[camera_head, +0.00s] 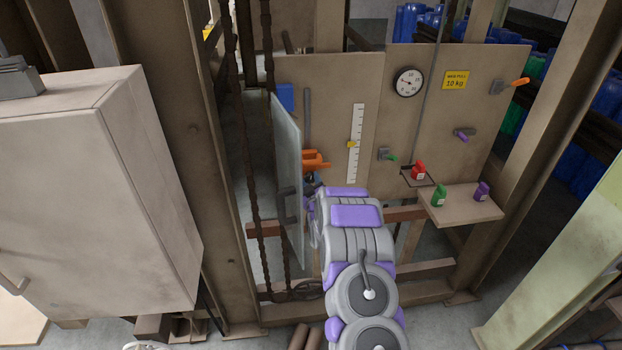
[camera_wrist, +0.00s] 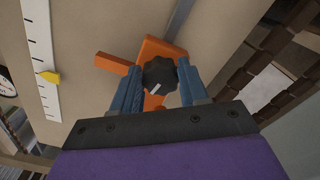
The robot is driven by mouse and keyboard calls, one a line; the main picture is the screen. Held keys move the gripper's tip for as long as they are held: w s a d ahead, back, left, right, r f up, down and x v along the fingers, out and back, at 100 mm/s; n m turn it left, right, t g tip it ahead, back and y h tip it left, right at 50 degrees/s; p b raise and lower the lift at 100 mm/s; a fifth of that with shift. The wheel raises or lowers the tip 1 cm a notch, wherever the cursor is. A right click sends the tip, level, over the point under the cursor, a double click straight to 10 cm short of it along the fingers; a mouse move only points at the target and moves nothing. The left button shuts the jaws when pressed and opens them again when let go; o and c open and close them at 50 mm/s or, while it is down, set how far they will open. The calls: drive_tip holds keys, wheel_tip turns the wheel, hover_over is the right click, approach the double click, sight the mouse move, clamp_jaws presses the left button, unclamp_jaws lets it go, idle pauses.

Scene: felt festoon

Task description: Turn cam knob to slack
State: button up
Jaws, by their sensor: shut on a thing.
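The cam knob (camera_wrist: 158,75) is a black, scalloped knob with a white mark on its face, in front of an orange cam body (camera_wrist: 158,49) on the board. The white mark points down and to the left in the wrist view. My gripper (camera_wrist: 160,84) has its blue fingers on both sides of the knob and is shut on it. In the head view the orange body (camera_head: 314,159) shows just beyond my arm; the knob is hidden there.
A white scale (camera_head: 355,145) with a yellow pointer (camera_head: 351,144) is right of the cam. A clear door (camera_head: 287,155) stands open at left.

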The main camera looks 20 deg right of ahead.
drive_tip(key=n, duration=0.5)
drive_tip(key=shift+n, duration=0.4)
drive_tip(key=n+b, duration=0.1)
drive_tip(key=n, duration=0.2)
drive_tip(key=shift+n, duration=0.4)
drive_tip(key=shift+n+b, duration=0.55)
drive_tip(key=shift+n, duration=0.35)
drive_tip(key=shift+r, duration=0.1)
drive_tip(key=o, duration=1.1)
drive_tip(key=shift+a, duration=0.15)
drive_tip(key=shift+c, duration=0.2)
